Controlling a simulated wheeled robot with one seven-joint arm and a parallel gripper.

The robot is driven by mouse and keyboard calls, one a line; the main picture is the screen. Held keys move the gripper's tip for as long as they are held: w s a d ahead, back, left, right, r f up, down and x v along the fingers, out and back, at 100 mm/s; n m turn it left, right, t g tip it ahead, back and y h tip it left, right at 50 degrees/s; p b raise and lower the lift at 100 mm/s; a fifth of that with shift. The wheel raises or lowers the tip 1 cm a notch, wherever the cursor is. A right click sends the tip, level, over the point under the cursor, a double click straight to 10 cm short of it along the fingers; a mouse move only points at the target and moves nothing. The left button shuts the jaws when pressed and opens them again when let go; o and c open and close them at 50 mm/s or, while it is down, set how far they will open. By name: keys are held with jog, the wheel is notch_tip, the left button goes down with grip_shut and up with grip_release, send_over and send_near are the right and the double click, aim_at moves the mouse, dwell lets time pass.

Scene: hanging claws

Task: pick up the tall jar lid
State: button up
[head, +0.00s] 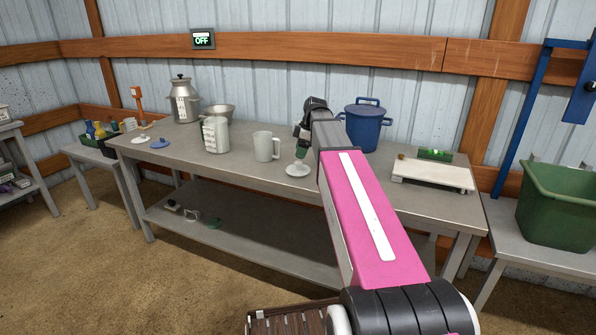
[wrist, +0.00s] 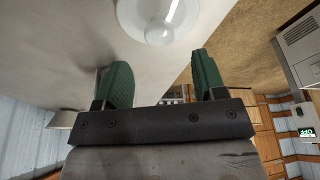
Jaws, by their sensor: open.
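A round white lid with a glossy, rounded knob (head: 297,171) lies on the workbench near its front edge; it matches the task's jar lid best. It also shows at the top of the wrist view (wrist: 130,14), beyond the fingertips. My gripper (head: 300,145) points down just above the lid, apart from it. In the wrist view my gripper (wrist: 163,78) has its two green fingers spread wide with nothing between them. A tall pale jar with a label (head: 216,135) stands farther left on the bench.
A white mug (head: 264,146) stands just left of the lid. A blue pot (head: 367,127) is behind to the right, near a white scale (head: 432,175). A metal canister (head: 182,102), a bowl, and flat white and blue discs (head: 160,143) are at the left.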

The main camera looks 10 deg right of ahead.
aim_at(298, 162)
jog(key=shift+d+x, duration=0.15)
jog(key=shift+x, duration=1.3)
jog(key=shift+d+x, duration=0.15)
jog(key=shift+x, duration=1.35)
jog(key=c, duration=1)
